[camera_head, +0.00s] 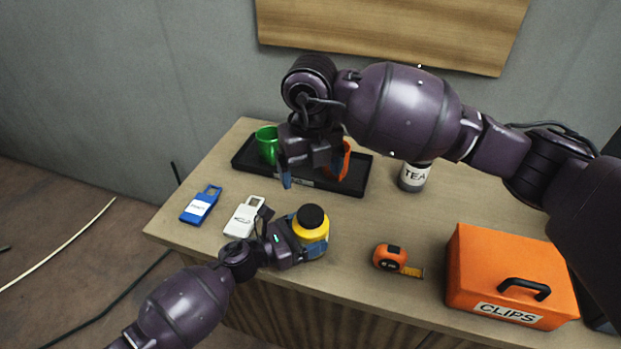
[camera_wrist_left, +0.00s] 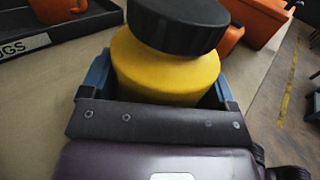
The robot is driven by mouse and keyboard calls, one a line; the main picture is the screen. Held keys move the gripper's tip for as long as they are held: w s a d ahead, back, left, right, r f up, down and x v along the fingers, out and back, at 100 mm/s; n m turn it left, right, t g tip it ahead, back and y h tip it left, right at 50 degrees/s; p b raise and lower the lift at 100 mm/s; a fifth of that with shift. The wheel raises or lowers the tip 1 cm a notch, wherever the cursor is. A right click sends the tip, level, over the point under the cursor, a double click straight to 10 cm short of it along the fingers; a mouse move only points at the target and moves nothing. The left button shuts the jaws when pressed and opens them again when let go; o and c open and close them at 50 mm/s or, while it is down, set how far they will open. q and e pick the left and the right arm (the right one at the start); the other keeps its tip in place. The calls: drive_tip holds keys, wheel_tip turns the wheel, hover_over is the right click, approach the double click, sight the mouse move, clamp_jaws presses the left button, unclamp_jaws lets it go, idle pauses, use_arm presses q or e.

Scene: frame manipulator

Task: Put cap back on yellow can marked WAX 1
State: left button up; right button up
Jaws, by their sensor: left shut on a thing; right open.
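The yellow can (camera_head: 311,237) is at the front of the table, with a black cap (camera_head: 311,216) on its top. The can also shows in the left wrist view (camera_wrist_left: 165,75), where the black cap (camera_wrist_left: 178,22) sits on it and looks slightly tilted; I cannot tell whether it is fully seated. No WAX 1 marking is readable. My left gripper (camera_head: 308,246) is shut around the can's body from the left. My right gripper (camera_head: 313,180) is open and empty, above the front of the black tray, behind the can and apart from it.
The black tray (camera_head: 245,166) holds a green mug (camera_head: 267,143) and an orange mug (camera_head: 345,162). A blue tag (camera_head: 201,205) and a white tag (camera_head: 243,217) lie left. A TEA canister (camera_head: 413,178), tape measure (camera_head: 391,258) and orange CLIPS box (camera_head: 500,272) stand right. The middle right tabletop is clear.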

use_arm(q)
drive_tip(key=o, duration=1.6)
drive_tip(key=b+v, duration=0.1)
drive_tip(key=v, duration=1)
